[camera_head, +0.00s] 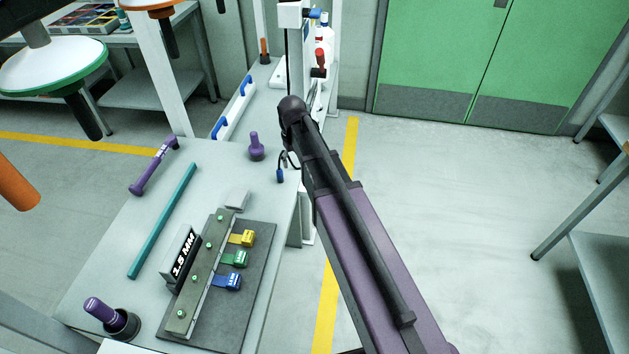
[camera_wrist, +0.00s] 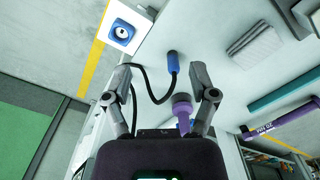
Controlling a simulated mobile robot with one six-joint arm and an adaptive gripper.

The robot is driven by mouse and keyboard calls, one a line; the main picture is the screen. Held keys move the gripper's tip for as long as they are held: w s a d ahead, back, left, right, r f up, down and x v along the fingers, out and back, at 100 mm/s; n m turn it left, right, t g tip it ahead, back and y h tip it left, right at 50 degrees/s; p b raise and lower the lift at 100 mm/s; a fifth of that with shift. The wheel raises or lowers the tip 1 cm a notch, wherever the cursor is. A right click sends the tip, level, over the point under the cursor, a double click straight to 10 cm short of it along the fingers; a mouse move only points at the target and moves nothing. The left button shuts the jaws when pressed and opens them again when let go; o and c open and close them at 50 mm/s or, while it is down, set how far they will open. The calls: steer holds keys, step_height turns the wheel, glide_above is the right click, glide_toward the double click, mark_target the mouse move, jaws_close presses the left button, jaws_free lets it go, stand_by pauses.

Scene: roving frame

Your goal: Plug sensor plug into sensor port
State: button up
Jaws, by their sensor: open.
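The blue sensor plug (camera_head: 280,175) lies on the grey workbench near its right edge, with a black cable running from it. In the wrist view the plug (camera_wrist: 173,63) is a blue cylinder beyond the fingertips, nearer the right finger, and its cable loops back between the fingers. A blue square block with a white ring and dark hole (camera_wrist: 121,32), which looks like the sensor port, shows at upper left there. I cannot make out that block in the head view. My gripper (camera_wrist: 160,70) is open, empty and apart from the plug. My arm hides its fingers in the head view.
A purple knob (camera_head: 256,147) stands near the plug. A light grey block (camera_head: 237,199), a teal bar (camera_head: 162,221), a purple handle (camera_head: 154,166) and a dark board (camera_head: 232,310) with coloured connectors are also on the bench. Open floor lies to the right.

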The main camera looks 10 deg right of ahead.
steer(key=n+b, duration=0.1)
steer(key=n, duration=0.1)
glide_toward(279, 171)
steer(key=shift+w+d, duration=0.1)
steer(key=shift+w, duration=0.3)
steer(key=shift+f, duration=0.1)
step_height(279, 171, down, 14)
steer(key=b, duration=1.4)
steer(key=shift+r, duration=0.25)
jaws_close()
jaws_free()
